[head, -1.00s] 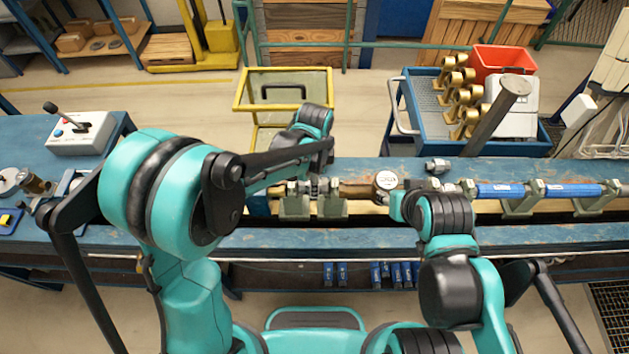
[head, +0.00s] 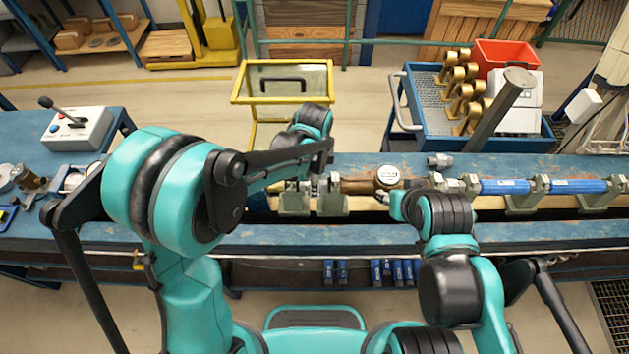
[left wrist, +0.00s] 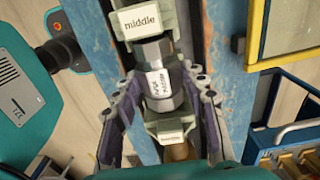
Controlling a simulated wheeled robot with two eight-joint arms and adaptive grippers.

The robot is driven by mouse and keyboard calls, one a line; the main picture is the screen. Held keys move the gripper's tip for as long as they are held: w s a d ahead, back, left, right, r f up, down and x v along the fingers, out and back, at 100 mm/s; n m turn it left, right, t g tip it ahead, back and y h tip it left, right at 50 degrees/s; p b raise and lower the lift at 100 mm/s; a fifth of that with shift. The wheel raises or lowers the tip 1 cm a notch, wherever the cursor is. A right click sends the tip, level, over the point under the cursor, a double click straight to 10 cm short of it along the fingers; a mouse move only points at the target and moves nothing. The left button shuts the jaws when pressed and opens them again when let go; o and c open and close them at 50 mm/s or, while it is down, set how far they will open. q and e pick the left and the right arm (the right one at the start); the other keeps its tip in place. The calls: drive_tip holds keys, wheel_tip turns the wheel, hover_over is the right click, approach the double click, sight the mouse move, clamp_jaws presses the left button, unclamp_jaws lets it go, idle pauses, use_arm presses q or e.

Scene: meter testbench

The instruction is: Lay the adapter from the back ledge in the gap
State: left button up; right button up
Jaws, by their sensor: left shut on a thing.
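A grey metal adapter (left wrist: 158,86) with a white label sits between the fingers of my left gripper (left wrist: 160,95) in the left wrist view. The gripper is shut on it. It lies between the green-grey support labelled "middle" (left wrist: 145,24) and a second labelled support (left wrist: 171,128); whether it rests on them I cannot tell. In the head view my left gripper (head: 315,182) is over the two supports (head: 293,203), and my arm partly hides it and the adapter. My right arm ends near the round meter (head: 388,176); its fingers are not clearly visible.
A small grey fitting (head: 438,160) lies on the back of the bench. Blue pipes (head: 503,187) lie in supports to the right. A slanted grey post (head: 500,110) rises behind the bench. A control box (head: 78,128) stands at the left. The bench front strip (head: 400,234) is clear.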

use_arm(q)
drive_tip(key=shift+f+b, duration=0.35)
idle(0.5)
drive_tip(key=o, duration=1.5)
drive_tip(key=shift+o, duration=0.2)
drive_tip(key=shift+r, duration=0.1)
drive_tip(key=shift+r+p, duration=3.1)
drive_tip(key=shift+r, duration=1.4)
